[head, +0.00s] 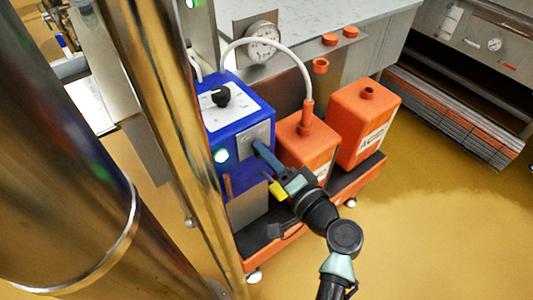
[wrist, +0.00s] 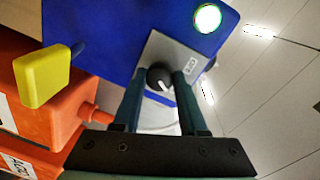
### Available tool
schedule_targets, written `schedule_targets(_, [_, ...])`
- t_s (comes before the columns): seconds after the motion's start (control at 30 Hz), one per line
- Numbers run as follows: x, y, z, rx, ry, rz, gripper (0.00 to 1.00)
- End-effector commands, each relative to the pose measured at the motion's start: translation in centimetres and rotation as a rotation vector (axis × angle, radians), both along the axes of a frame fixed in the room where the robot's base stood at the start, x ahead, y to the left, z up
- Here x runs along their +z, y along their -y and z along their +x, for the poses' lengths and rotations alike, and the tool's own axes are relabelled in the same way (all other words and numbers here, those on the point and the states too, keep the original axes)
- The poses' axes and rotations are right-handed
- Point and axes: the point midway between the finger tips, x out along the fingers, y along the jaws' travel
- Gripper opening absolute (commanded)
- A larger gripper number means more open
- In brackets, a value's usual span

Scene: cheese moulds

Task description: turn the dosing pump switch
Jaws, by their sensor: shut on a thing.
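The dosing pump is a blue box (head: 230,90) in the head view, with a green lit lamp (head: 221,156) on its front. Its switch is a round black knob (wrist: 158,76) with a white mark, on a grey plate (head: 262,131) labelled 0 and 1. My gripper (head: 257,147) reaches the plate from the lower right, and its fingers hide the knob in the head view. In the wrist view my gripper (wrist: 161,82) has one finger on each side of the knob and is shut on it. The white mark points to the lower right there.
Two orange canisters (head: 303,145) (head: 362,110) stand right of the pump on an orange-edged tray (head: 345,182). A white hose (head: 290,50) arches from the pump to the nearer canister. A yellow block (wrist: 45,75) sits beside my gripper. Open floor lies to the right.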

Motion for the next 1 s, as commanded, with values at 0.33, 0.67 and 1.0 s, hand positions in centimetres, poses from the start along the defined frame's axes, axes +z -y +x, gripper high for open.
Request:
schedule_targets(0.33, [-0.1,0.0,0.0,-0.001,-0.003,0.001,0.71])
schedule_targets(0.67, [0.0,0.7,-0.8,-0.003,-0.001,0.000,0.71])
schedule_targets(1.0, [0.4,4.6,-6.7,-0.006,-0.004,0.000,0.71])
